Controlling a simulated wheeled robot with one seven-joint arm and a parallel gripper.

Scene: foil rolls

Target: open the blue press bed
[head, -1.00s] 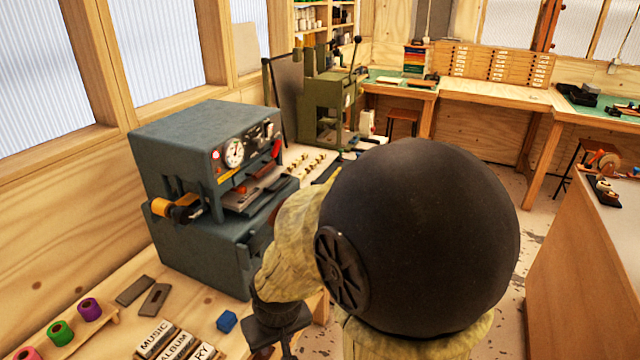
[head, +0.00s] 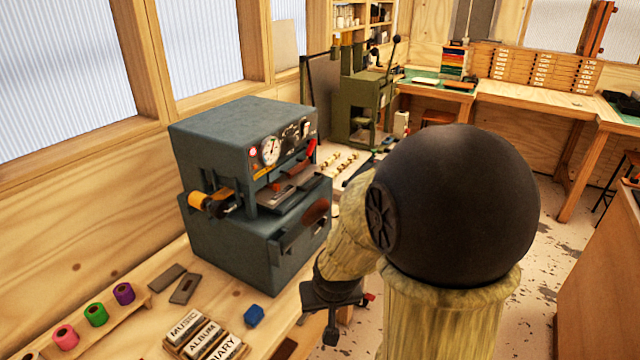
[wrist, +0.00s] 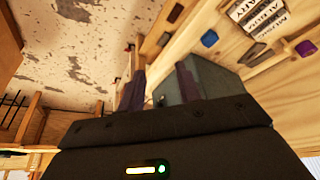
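The blue press (head: 240,150) is a blue-grey box machine on the wooden bench against the left wall, with a round gauge on its upper front. Its bed (head: 300,190) shows as a flat ledge with a metal plate in the front opening. A brownish curved part (head: 316,213) sits on the lower front, partly behind my arm. My gripper (head: 331,330) hangs in front of the press to the lower right, apart from it. In the wrist view its two fingers (wrist: 159,88) are spread with nothing between them; the press (wrist: 218,80) shows beyond them.
On the bench near the press are a blue block (head: 254,315), a tray of label blocks (head: 205,338), grey bars (head: 184,288) and a rack of foil rolls (head: 95,314). A green press (head: 365,105) stands behind. Open floor lies to the right.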

